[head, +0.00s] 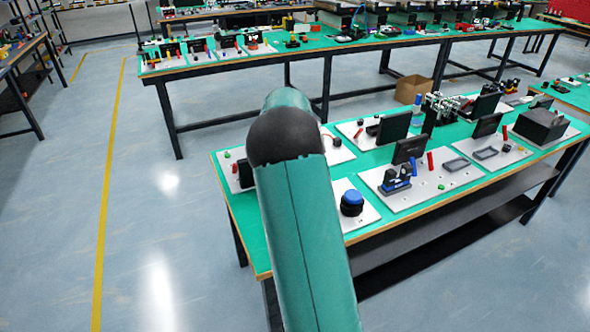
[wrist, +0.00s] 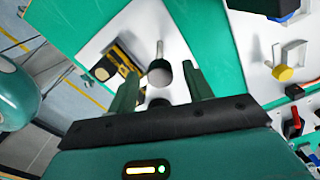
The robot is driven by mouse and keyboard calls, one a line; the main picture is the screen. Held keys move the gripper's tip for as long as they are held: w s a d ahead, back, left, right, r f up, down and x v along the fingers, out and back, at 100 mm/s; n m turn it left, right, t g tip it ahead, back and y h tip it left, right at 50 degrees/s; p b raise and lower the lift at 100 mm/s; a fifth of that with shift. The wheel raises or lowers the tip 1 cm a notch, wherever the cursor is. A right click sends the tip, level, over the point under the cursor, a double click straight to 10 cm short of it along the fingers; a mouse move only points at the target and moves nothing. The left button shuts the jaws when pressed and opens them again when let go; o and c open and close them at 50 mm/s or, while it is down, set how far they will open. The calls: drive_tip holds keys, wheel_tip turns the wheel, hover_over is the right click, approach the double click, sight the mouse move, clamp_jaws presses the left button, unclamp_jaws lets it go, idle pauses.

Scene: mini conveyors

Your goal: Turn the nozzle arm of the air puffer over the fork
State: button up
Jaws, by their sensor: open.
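In the wrist view, my gripper (wrist: 161,76) is open over a white plate (wrist: 118,35) on the green table. A pale upright post (wrist: 158,49) with a dark round end (wrist: 159,73) shows between the two fingers, with a gap to each side. It may be the air puffer's nozzle arm, but I cannot tell for sure. A yellow and black block (wrist: 130,64) sits on the same plate, left of the post; it may be the fork. Whether a finger touches anything is unclear. In the head view, my own arm hides the gripper and this spot.
A yellow knob (wrist: 283,73) and a pale bracket (wrist: 293,52) stand on another plate at the right. In the head view, a blue push button (head: 352,198) and several black panels stand on the near table (head: 238,204). The floor (head: 150,210) at left is clear.

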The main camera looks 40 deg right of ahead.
wheel_tip(320, 180, up, 14)
idle(0.5)
idle(0.4)
